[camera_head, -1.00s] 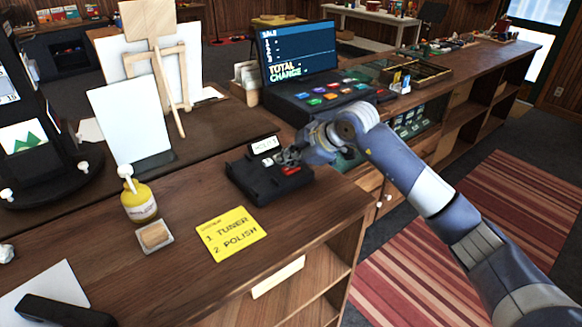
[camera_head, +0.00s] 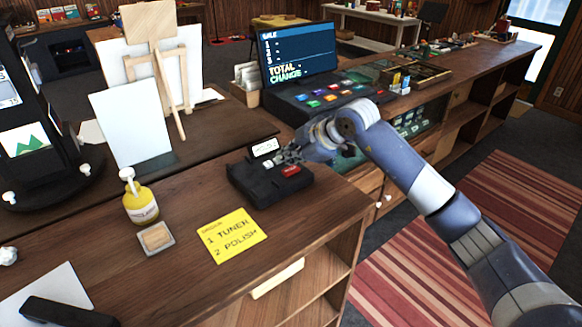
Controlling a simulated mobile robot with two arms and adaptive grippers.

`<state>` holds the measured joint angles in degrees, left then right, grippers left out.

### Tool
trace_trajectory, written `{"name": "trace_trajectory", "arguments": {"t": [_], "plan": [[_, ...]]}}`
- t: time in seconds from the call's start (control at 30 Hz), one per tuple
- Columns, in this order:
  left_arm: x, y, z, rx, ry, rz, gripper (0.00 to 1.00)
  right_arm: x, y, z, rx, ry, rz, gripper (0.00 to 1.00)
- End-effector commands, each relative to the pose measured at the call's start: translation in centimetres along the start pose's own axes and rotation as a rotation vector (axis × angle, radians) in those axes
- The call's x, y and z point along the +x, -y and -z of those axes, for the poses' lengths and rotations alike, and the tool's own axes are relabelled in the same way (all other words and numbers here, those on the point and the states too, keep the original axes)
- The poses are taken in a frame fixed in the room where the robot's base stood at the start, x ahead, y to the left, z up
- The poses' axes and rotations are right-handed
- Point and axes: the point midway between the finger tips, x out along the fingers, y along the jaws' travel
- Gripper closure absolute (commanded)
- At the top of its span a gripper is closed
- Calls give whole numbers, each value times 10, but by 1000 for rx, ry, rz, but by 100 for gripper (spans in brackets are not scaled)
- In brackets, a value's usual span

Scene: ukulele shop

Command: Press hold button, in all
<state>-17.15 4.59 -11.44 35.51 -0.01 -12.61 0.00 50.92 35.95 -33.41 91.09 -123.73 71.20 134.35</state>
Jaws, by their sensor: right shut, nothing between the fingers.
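A small black device (camera_head: 262,190) sits on the wooden counter. It has a small white upright label or display (camera_head: 265,147) at its back and a red button (camera_head: 291,170) on its top right. A pale button (camera_head: 267,163) shows on its top, left of the red one. Any wording on the buttons is too small to read. My right gripper (camera_head: 283,157) is shut and empty, its fingertips over the device's top between the label and the red button. I cannot tell whether the tips touch it. My left gripper is not in view.
A register with a screen (camera_head: 299,52) and coloured keys (camera_head: 331,92) stands behind the device. A yellow note (camera_head: 231,235) lies in front, with a yellow bottle (camera_head: 140,200) and a small dish (camera_head: 156,238) to its left.

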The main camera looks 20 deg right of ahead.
Motion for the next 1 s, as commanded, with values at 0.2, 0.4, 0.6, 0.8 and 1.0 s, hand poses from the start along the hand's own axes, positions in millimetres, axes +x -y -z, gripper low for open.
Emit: {"name": "trace_trajectory", "arguments": {"t": [0.2,0.4,0.6,0.8,1.0], "plan": [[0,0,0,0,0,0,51,0,0,1,0,-1,0,100],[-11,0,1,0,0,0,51,-11,-8,8,0,-2,-1,100],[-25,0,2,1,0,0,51,-25,-18,19,0,-1,-1,100],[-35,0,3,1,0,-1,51,-35,-26,26,0,-1,-1,100],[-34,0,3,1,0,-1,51,-35,-25,26,0,-1,0,100]]}}
